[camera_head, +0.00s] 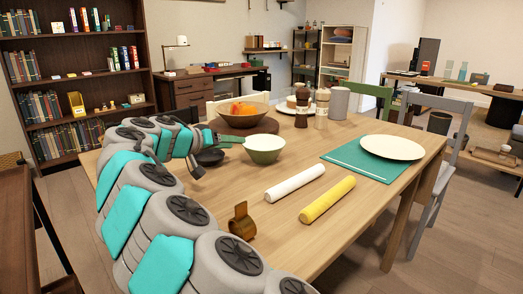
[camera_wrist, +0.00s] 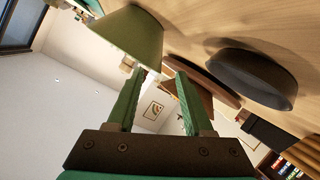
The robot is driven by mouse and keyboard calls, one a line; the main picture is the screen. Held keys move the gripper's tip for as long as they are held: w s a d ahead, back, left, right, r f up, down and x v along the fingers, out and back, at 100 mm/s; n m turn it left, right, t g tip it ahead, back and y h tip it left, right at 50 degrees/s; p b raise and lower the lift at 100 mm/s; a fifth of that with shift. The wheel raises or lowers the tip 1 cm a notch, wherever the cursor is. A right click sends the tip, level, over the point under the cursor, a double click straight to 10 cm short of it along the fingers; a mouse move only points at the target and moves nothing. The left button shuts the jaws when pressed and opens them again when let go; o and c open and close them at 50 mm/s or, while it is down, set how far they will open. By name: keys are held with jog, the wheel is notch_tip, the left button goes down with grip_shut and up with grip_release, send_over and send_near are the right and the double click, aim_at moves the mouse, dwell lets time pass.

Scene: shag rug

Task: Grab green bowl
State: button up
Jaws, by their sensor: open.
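The green bowl (camera_head: 264,156) stands upright on the wooden table, pale inside and green outside. My gripper (camera_head: 236,141) is at its left rim in the head view. In the wrist view the green bowl (camera_wrist: 128,34) is at the upper left, and my gripper (camera_wrist: 160,73) is open with nothing clearly between its green fingers. The left fingertip meets the bowl's rim in that picture; I cannot tell if it touches.
A dark bowl (camera_head: 210,158) sits just left, under my gripper, and shows in the wrist view (camera_wrist: 252,76). A fruit bowl (camera_head: 243,118) stands behind. A plate (camera_head: 392,147) is right.

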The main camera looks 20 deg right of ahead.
aim_at(249, 144)
jog(key=x, duration=0.2)
jog(key=p+x, duration=0.1)
jog(key=x, duration=0.4)
jog(key=shift+d+r, duration=0.3)
jog(key=shift+d, duration=0.05)
jog(key=shift+c, duration=0.3)
grip_shut()
dwell(0.8)
